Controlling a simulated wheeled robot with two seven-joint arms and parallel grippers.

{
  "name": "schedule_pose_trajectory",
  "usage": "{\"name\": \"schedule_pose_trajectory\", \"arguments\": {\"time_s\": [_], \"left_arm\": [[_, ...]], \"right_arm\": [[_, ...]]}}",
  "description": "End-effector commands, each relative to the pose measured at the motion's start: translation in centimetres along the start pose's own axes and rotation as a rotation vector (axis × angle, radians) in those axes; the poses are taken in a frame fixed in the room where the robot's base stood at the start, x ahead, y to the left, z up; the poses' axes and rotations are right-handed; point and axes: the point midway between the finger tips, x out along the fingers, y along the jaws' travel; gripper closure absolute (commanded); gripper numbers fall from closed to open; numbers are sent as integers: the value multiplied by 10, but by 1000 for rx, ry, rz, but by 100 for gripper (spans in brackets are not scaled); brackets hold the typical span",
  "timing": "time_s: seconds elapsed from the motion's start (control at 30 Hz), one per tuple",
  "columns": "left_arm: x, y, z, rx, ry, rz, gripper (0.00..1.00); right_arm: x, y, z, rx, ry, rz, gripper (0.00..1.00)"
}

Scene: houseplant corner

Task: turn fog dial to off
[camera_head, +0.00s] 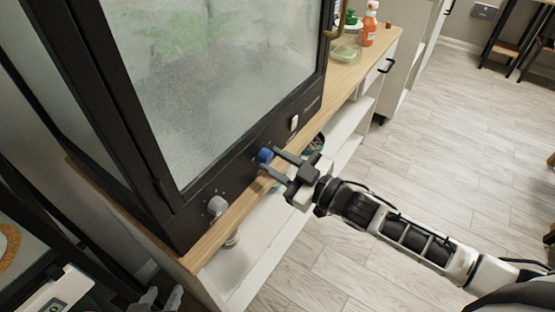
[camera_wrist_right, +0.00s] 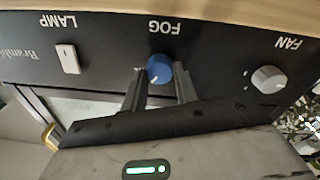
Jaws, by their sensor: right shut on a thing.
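The fog dial (camera_head: 264,155) is a round blue knob on the black front panel of the glass cabinet (camera_head: 190,196). In the right wrist view the blue dial (camera_wrist_right: 159,68) sits by the upside-down FOG label, its white mark towards the lower left of that picture. My right gripper (camera_head: 269,161) is shut on the dial, one finger on each side, as the wrist view also shows (camera_wrist_right: 159,80). The cabinet glass looks hazy, with a blurred green plant behind it. My left gripper (camera_head: 160,301) is partly in view at the bottom edge, away from the dial; its opening is unclear.
A grey fan knob (camera_head: 216,206) and a white lamp switch (camera_head: 294,123) flank the dial. The cabinet stands on a wooden-topped shelf unit (camera_head: 232,222).

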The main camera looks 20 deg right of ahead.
Motion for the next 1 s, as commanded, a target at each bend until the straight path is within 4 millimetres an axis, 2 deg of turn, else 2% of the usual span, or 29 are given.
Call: {"name": "schedule_pose_trajectory", "arguments": {"time_s": [0.3, 1.0], "left_arm": [[1, -1, -5, 7, 8, -1, 64], [4, 0, 0, -3, 11, 6, 64]], "right_arm": [[0, 0, 1, -301, 13, -3, 93], [0, 0, 3, -967, 43, -12, 93]]}}
